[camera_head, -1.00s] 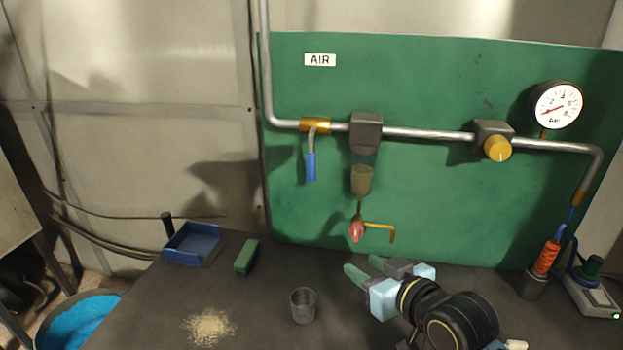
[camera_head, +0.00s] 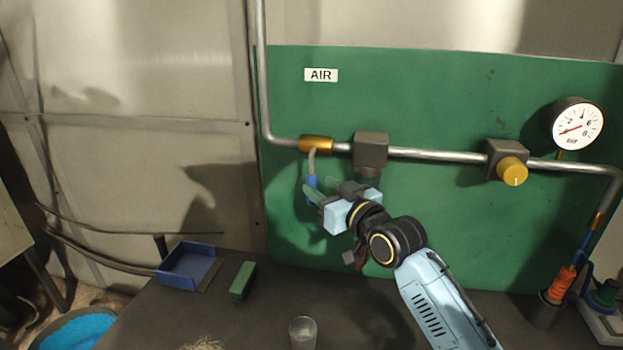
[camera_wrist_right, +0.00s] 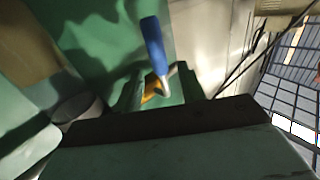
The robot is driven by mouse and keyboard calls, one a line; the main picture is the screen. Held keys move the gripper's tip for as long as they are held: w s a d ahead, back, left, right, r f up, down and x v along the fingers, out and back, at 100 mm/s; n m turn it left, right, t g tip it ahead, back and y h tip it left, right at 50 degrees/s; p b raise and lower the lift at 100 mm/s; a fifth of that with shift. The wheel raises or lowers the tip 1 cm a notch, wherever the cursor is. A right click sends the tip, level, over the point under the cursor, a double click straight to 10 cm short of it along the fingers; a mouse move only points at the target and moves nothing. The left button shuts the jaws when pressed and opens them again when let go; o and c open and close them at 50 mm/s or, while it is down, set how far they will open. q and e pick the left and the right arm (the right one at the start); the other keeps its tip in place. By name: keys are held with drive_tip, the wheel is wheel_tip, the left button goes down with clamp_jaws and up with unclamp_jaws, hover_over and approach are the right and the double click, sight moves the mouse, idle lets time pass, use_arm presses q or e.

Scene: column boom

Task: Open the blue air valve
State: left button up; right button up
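The air valve has a brass body (camera_head: 316,143) on the pipe below the AIR sign. Its blue handle (camera_head: 312,182) hangs straight down, crosswise to the pipe. My right gripper (camera_head: 321,188) is open at the handle's lower end, its green-tipped fingers spread apart and partly covering it. In the right wrist view the blue handle (camera_wrist_right: 153,40) shows above the gap between the fingertips (camera_wrist_right: 160,88), with brass behind. I cannot tell whether a finger touches it. My left gripper is out of view.
Further right are a yellow regulator knob (camera_head: 513,171) and a gauge (camera_head: 576,125). A blue tray (camera_head: 188,265), green block (camera_head: 243,280) and cup (camera_head: 303,333) stand on the bench.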

sight(314, 183)
drive_tip(key=shift+x, duration=2.35)
clamp_jaws()
